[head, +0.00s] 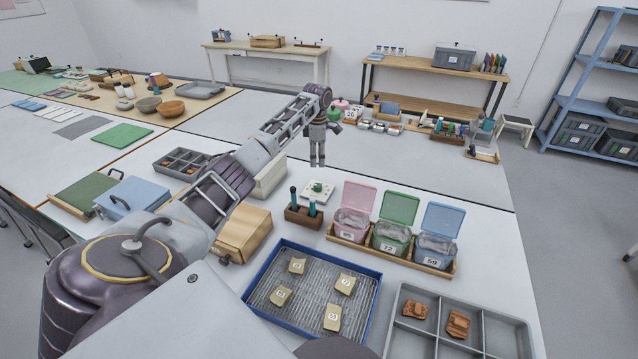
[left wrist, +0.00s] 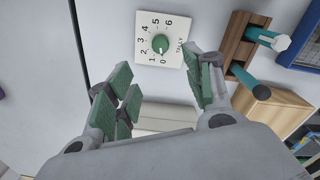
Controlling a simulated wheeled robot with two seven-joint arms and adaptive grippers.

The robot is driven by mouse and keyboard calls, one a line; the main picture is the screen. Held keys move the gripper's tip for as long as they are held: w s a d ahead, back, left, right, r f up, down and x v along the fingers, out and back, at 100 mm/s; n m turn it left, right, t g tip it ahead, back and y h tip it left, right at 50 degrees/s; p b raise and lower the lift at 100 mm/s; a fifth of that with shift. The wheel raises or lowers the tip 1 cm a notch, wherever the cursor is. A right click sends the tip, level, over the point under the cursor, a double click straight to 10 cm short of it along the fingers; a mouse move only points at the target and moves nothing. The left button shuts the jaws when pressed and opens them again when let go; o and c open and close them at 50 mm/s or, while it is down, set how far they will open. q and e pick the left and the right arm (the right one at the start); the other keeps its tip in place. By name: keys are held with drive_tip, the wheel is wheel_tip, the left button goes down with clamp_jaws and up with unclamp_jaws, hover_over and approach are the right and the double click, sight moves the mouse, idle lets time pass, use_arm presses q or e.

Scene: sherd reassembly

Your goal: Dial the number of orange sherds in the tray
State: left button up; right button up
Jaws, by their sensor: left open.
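The dial is a white plate with a green knob (head: 318,188), standing behind the blue tray. In the left wrist view the dial (left wrist: 148,25) reads 0 to 6 with the word TALLY; the knob's pale mark seems to point toward 0. My left gripper (head: 317,162) hangs above and slightly behind the dial, apart from it. In the left wrist view its green-padded fingers (left wrist: 164,85) are spread and empty. A grey compartment tray (head: 478,348) at lower right shows two orange-brown sherds, one (head: 414,309) and another (head: 458,323). Its near part is cut off. My right gripper is out of view.
A blue-rimmed tray (head: 262,318) holds several beige numbered sherds. A wooden holder (head: 303,216) with teal-handled tools stands right before the dial. Pink, green and blue lidded boxes (head: 390,238) stand to its right. Another grey compartment tray (head: 165,172) with brownish pieces lies left.

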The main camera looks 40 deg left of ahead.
sight(317, 185)
use_arm(q)
wheel_tip(317, 185, down, 13)
drive_tip(key=shift+a+f+b, duration=0.1)
drive_tip(key=shift+b, duration=0.65)
drive_tip(key=shift+f, duration=0.25)
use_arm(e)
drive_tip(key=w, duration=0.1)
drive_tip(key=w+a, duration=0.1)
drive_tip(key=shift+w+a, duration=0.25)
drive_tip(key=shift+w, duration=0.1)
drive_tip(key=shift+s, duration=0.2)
